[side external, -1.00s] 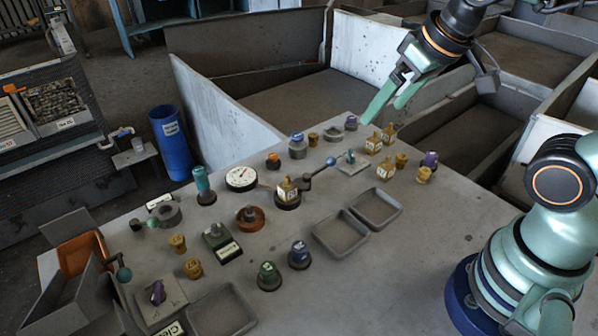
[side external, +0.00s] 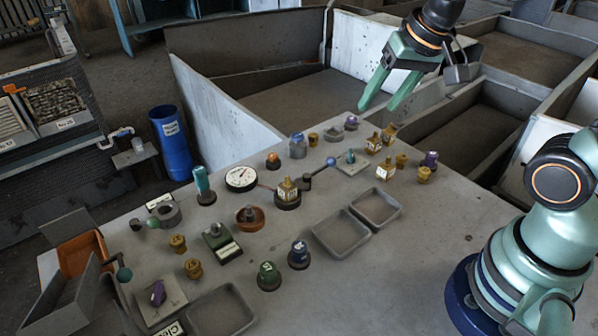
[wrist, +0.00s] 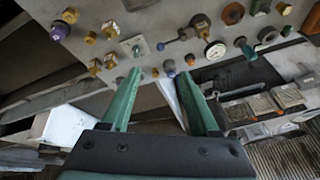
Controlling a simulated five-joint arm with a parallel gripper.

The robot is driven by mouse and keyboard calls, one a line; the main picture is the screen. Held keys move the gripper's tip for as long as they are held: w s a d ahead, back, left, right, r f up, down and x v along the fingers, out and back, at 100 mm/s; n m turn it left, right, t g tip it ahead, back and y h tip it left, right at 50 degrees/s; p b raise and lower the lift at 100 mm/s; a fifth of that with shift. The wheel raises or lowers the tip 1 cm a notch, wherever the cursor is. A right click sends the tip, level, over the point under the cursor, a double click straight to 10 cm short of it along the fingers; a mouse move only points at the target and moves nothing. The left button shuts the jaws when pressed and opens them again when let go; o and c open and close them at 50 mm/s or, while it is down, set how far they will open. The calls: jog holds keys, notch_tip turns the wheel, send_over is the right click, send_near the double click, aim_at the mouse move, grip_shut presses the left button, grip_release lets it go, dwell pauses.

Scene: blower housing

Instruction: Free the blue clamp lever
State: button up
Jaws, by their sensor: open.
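The blue clamp lever shows as a blue ball knob (side external: 331,161) on a dark arm. The arm reaches down left to a round dark base under a brass labelled block (side external: 288,188). In the wrist view the blue knob (wrist: 160,46) sits just beyond the fingertips, with the dark arm running right from it. My gripper (side external: 377,108) is open and empty, raised above the bench's far edge, up and right of the knob. Its two green fingers (wrist: 160,73) are well apart and touch nothing.
Several brass blocks and knobs (side external: 389,133) stand right of the lever. A plate with a teal peg (side external: 352,168) lies close by the knob. A white dial (side external: 241,178) sits to the left. Two empty grey trays (side external: 341,248) lie in front.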

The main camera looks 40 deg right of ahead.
aim_at(332, 158)
jog(key=w+f+m, duration=0.3)
jog(key=f+m, duration=0.1)
jog(key=f, duration=0.2)
jog(key=w+f+m+g, duration=0.1)
jog(key=w+f+m, duration=0.3)
jog(key=f, duration=0.3)
jog(key=w+f+m+g, duration=0.1)
jog(key=w+f+m, duration=0.3)
jog(key=f, duration=0.3)
jog(key=shift+d+f+m, duration=0.1)
jog(key=shift+d+m, duration=0.05)
jog(key=shift+m, duration=0.25)
grip_shut()
dwell(0.7)
